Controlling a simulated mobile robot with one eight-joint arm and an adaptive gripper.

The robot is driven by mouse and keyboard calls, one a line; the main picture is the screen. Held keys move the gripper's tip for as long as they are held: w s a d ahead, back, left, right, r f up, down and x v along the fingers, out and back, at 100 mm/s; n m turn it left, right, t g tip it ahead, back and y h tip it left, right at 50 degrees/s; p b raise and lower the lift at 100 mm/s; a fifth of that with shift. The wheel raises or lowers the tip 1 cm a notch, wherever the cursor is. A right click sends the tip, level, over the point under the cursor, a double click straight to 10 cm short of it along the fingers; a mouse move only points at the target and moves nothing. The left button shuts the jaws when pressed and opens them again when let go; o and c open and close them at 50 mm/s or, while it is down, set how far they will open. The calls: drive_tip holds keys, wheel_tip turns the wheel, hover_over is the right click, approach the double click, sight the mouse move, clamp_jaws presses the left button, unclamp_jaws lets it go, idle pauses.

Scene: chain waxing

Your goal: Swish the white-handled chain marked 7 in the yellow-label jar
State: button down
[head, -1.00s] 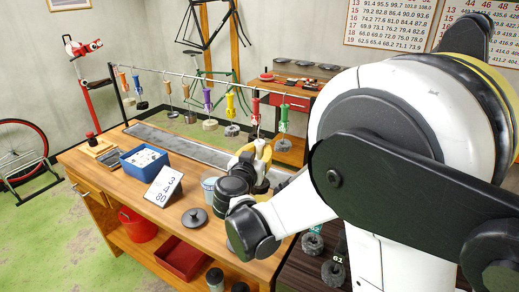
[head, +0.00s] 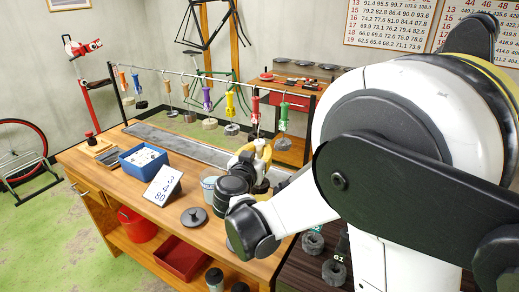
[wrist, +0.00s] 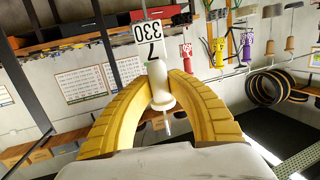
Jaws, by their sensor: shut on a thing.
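My gripper (wrist: 160,98) has yellow ribbed fingers and is shut on the white handle (wrist: 157,75) in the wrist view. A tag (wrist: 147,40) on the handle reads 7 and 330, upside down in that view. The chain itself is not visible there. In the head view my gripper (head: 262,152) is over the right part of the wooden bench, partly hidden by my wrist. A clear jar (head: 209,184) stands beside my wrist, partly covered by it. No yellow label shows, so I cannot tell whether this is the yellow-label jar.
A rail (head: 190,76) along the bench's back holds several coloured-handled chains. On the wooden bench (head: 130,187) are a blue bin (head: 143,160), a number card (head: 163,188) and a dark round lid (head: 194,217). A long grey strip (head: 190,147) crosses behind.

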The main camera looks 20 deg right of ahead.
drive_tip(key=shift+f+b, duration=5.3)
drive_tip(key=shift+f, duration=0.9)
drive_tip(key=shift+r, duration=0.15)
